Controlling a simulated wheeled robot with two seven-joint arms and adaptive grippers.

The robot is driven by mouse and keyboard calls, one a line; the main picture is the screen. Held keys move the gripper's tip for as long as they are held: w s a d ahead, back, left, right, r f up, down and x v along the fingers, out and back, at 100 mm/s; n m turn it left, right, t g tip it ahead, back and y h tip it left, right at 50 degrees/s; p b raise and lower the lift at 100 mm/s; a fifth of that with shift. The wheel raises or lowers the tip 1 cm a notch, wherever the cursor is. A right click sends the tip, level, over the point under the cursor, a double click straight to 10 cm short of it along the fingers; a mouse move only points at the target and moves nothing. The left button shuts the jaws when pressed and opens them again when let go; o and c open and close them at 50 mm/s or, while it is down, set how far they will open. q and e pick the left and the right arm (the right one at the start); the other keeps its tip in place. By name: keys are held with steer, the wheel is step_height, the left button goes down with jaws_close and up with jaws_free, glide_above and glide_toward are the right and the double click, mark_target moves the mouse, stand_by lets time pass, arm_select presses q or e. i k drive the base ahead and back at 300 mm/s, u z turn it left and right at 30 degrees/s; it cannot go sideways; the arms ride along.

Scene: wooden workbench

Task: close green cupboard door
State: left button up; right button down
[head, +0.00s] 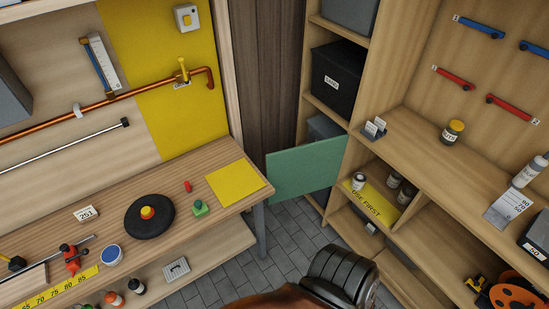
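The green cupboard door (304,169) stands open in the middle of the head view. It is a flat panel that sticks out to the left from the wooden shelf unit, at the front of a low compartment. The compartment beside it is open and holds several small jars (359,182) and a yellow "use first" strip (376,205). No handle can be made out on the door. Neither gripper's fingers show. A dark ribbed part, which seems to belong to my own arm, shows at the bottom centre, apart from the door.
A wooden workbench (200,165) on the left bears a black disc (149,219), a yellow sheet (236,181) and small tools. The door's free edge is close to the bench's right corner. Tiled floor (290,235) is clear between bench and shelf unit (430,160).

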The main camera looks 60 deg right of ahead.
mark_target(297, 170)
steer(key=z, duration=0.9)
steer(key=i, duration=0.9)
steer(key=z, duration=1)
